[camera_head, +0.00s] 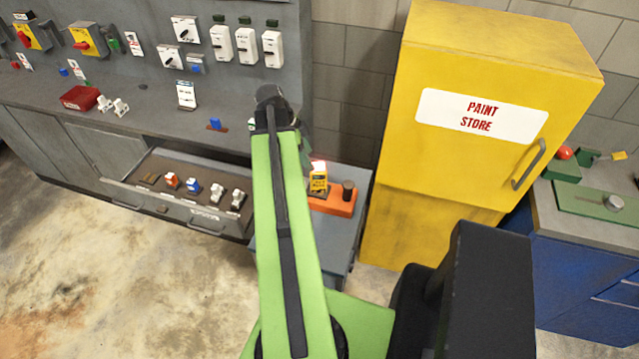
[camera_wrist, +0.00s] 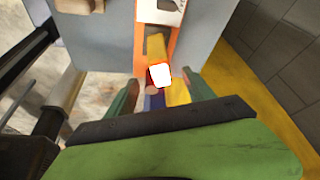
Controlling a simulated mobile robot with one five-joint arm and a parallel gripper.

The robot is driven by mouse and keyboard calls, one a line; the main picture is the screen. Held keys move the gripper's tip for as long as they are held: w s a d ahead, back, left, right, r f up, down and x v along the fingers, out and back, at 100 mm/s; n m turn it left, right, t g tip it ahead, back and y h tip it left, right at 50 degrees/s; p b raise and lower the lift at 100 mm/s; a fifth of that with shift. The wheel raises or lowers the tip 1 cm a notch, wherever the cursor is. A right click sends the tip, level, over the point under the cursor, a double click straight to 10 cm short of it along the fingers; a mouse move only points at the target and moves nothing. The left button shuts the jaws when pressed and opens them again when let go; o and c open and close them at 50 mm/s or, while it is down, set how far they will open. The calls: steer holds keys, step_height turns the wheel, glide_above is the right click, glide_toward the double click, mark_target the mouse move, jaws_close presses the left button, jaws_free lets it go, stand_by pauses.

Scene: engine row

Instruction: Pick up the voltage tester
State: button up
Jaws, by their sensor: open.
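A yellow-and-dark device (camera_head: 318,183), which appears to be the voltage tester, stands on an orange base (camera_head: 335,203) on a small grey cabinet, just right of my arm. In the wrist view, my gripper (camera_wrist: 161,84) is open, with its two green fingers apart over the orange base (camera_wrist: 139,48). A bright white patch with red, blue and yellow parts (camera_wrist: 159,76) shows between the fingers; I cannot tell if it is the tester's top. No finger clearly touches it. My arm hides part of the cabinet in the head view.
A yellow block (camera_wrist: 155,46) lies on the orange base, with a white labelled item (camera_wrist: 160,11) beyond it. A dark cylinder (camera_head: 348,190) stands on the base's right end. The yellow paint store (camera_head: 440,150) stands close on the right. An open drawer (camera_head: 180,195) is left.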

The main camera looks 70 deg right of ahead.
mark_target(322, 176)
steer(key=b+x, duration=0.9)
steer(key=x, duration=0.2)
steer(key=shift+f, duration=0.4)
steer(key=shift+s+r, duration=0.1)
steer(key=shift+r, duration=0.1)
steer(key=shift+c, duration=0.4)
jaws_close()
